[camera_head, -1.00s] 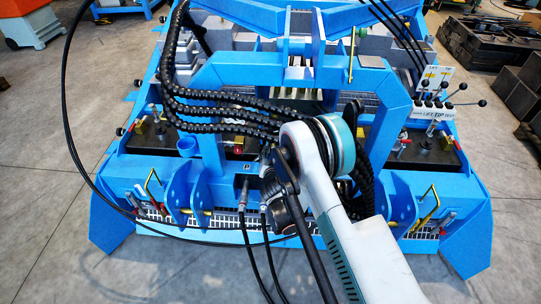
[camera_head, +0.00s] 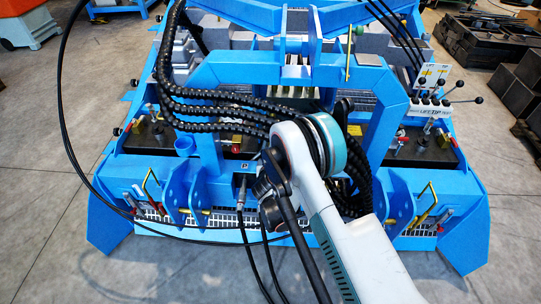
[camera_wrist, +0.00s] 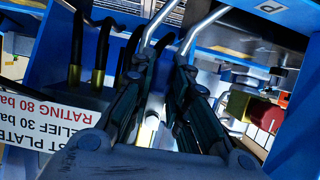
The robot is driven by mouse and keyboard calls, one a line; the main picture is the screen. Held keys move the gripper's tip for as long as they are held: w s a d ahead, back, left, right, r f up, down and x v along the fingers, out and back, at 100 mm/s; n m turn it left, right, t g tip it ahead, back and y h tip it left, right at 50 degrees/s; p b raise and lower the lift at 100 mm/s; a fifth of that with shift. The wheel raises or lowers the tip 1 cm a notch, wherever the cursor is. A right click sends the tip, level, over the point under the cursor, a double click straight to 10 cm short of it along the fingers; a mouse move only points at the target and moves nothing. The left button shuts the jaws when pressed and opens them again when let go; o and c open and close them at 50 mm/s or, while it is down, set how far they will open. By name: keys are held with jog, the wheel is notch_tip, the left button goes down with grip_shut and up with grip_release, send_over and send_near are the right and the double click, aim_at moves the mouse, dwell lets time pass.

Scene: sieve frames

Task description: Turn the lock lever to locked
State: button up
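I cannot pick out the lock lever for certain. In the wrist view, a red block with a yellow part (camera_wrist: 240,105) shows at the right, beside my gripper (camera_wrist: 168,48). My gripper's two dark fingers stand apart with a gap between them, and nothing is clearly held there. Bright bent metal rods (camera_wrist: 203,27) show at the fingertips; I cannot tell whether they touch them. In the head view my arm hides the gripper, low in front of the blue machine frame (camera_head: 228,72). A small red part (camera_head: 236,148) shows left of my arm there.
Black hoses (camera_head: 215,110) loop across the machine's left half. Yellow handles (camera_head: 150,187) stand at its lower corners. A lever bank (camera_head: 432,102) is at the right. In the wrist view, hoses with brass fittings (camera_wrist: 98,78) and an upside-down white label (camera_wrist: 45,125) lie left of the fingers.

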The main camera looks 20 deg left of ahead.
jog(key=o, duration=0.4)
jog(key=shift+o, duration=0.2)
notch_tip(320, 180, up, 10)
dwell(0.4)
jog(key=shift+d, duration=0.1)
